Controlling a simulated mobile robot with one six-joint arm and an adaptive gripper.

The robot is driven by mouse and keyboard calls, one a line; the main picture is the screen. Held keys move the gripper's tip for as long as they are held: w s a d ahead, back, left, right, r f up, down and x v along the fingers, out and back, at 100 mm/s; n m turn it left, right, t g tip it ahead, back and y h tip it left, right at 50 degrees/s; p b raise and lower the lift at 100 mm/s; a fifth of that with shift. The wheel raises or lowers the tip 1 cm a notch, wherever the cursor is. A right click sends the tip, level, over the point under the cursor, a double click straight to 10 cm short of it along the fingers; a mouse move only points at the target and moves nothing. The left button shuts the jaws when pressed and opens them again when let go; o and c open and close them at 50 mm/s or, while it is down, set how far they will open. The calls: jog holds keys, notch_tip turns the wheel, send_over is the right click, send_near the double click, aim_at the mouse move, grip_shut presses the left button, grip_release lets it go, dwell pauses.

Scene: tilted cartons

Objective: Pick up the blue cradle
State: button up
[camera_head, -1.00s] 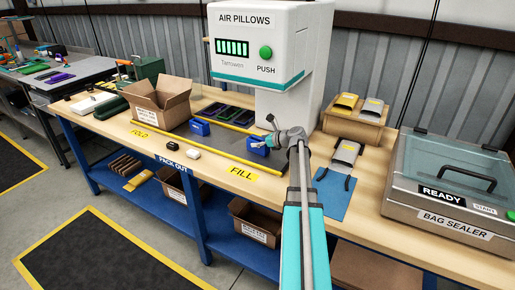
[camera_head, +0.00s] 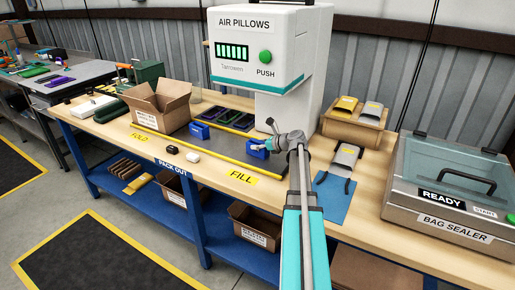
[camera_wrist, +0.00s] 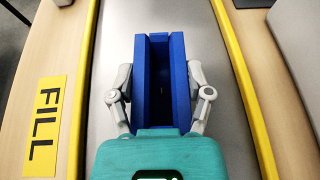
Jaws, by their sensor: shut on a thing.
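A blue cradle (camera_wrist: 151,75) with a deep open slot lies between the two fingers of my gripper (camera_wrist: 160,88) in the wrist view. The fingers press on its left and right outer walls. In the head view my gripper (camera_head: 268,144) is at the cradle (camera_head: 256,153) on the grey strip behind the FILL label, and my arm partly covers that area. I cannot tell whether the cradle is clear of the surface. A second blue cradle (camera_head: 199,130) stands farther left, near the open carton.
An open carton (camera_head: 157,104) stands at the left of the bench. The air pillow machine (camera_head: 262,50) rises behind. Yellow rails (camera_wrist: 245,85) edge the grey strip. A blue mat (camera_head: 333,193) and the bag sealer (camera_head: 450,185) are to the right. Small black and white items lie in front.

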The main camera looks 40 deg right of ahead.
jog(key=shift+r, duration=0.15)
notch_tip(320, 180, up, 3)
jog(key=p, duration=0.3)
jog(key=s+r+p, duration=0.9)
jog(key=s+p, duration=0.1)
jog(key=s, duration=0.4)
jog(key=shift+a+r, duration=0.3)
jog(key=shift+r, duration=0.05)
jog(key=shift+s, duration=0.1)
